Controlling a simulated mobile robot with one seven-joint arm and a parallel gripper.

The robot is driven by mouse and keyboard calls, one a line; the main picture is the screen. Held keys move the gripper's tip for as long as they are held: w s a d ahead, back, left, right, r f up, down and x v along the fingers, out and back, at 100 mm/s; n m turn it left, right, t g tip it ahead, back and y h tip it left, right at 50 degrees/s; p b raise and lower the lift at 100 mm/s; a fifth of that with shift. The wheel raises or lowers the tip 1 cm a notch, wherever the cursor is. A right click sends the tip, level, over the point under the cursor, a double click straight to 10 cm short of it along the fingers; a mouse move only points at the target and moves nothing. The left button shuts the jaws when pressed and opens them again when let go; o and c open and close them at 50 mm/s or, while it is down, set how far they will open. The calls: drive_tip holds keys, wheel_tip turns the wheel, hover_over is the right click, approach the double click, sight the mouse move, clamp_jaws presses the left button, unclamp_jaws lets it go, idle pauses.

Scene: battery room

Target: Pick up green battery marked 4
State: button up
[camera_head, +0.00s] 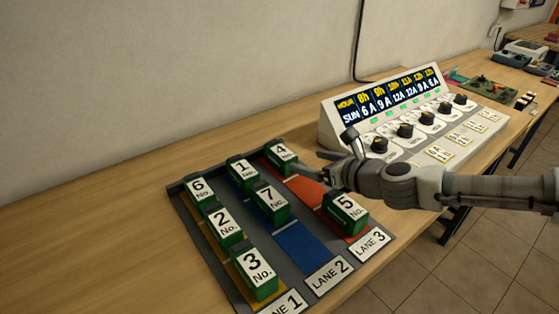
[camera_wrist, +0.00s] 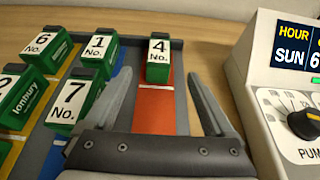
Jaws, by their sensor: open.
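The green battery marked 4 (camera_head: 281,157) stands at the far end of the red lane 3 on the dark tray (camera_head: 209,262). In the wrist view the battery marked 4 (camera_wrist: 158,64) is upright just beyond and between my finger tips, with a gap of bare red lane (camera_wrist: 155,108) before it. My gripper (camera_head: 315,163) is to its right in the head view. In the wrist view my gripper (camera_wrist: 158,90) has its two fingers wide apart with nothing between them.
Battery 5 (camera_head: 346,211) stands nearer on lane 3. Batteries 1 (camera_head: 242,171) and 7 (camera_head: 270,203) stand on blue lane 2; batteries 6 (camera_head: 199,190), 2 (camera_head: 223,225) and 3 (camera_head: 257,273) on lane 1. A charger panel (camera_head: 335,113) stands close to the right.

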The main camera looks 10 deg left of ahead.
sight(280, 155)
drive_tip(key=b+x, duration=0.2)
drive_tip(key=x, duration=0.8)
drive_tip(key=b+x, duration=0.1)
drive_tip(key=x, duration=0.1)
drive_tip(key=shift+s+f, duration=0.15)
drive_tip(key=shift+f, duration=0.2)
drive_tip(key=shift+w+a+f, duration=0.15)
drive_tip(key=shift+w+a, duration=0.25)
drive_tip(key=shift+a, duration=0.05)
clamp_jaws()
